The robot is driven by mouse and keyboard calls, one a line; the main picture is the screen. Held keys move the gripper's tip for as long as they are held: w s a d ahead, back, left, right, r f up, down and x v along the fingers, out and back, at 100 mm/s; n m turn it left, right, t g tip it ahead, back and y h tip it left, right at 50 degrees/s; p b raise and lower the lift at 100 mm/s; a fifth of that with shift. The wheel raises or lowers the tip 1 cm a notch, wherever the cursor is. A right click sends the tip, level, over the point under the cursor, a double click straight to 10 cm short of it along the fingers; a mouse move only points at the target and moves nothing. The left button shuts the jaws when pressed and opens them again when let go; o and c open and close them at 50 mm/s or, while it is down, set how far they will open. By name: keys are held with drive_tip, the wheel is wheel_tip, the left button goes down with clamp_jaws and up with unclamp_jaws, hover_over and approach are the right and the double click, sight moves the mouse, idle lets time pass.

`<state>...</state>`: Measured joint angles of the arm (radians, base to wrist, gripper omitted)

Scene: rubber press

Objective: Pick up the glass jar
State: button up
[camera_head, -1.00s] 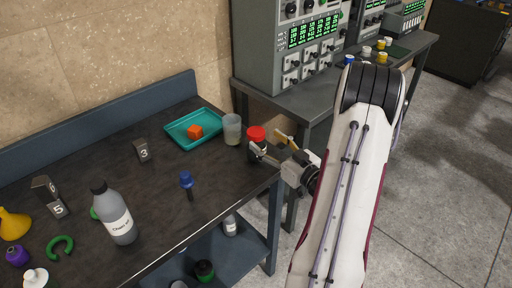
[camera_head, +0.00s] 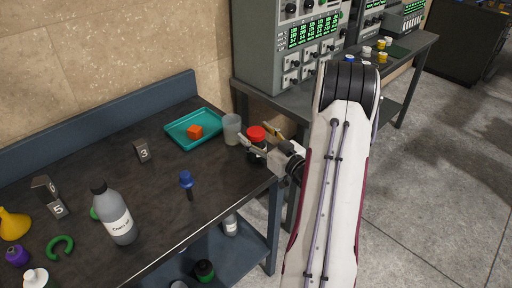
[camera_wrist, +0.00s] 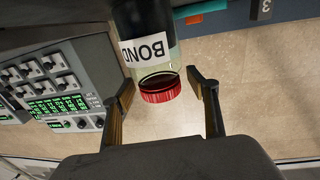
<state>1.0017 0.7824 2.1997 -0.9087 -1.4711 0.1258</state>
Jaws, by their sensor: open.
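The glass jar (camera_head: 256,146) has a red lid and stands at the right end of the dark bench. In the wrist view the jar (camera_wrist: 146,55) shows a white label reading "BOND" and dark contents, and it appears upside down. My gripper (camera_head: 259,132) is at the jar from the right, its fingers apart on both sides of it. In the wrist view my open gripper (camera_wrist: 160,90) has one finger left and one right of the jar, with gaps visible beside the lid. The jar's far side is hidden.
A cloudy beaker (camera_head: 231,129) stands close left of the jar. A teal tray (camera_head: 178,139) with an orange cube (camera_head: 195,132) is further left. A grey bottle (camera_head: 116,218) and a blue-topped tool (camera_head: 187,181) stand nearer. Instrument cabinets (camera_head: 290,50) rise behind.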

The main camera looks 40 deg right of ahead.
idle(0.3)
clamp_jaws()
drive_tip(key=shift+r, duration=0.2)
drive_tip(key=shift+r, duration=4.85)
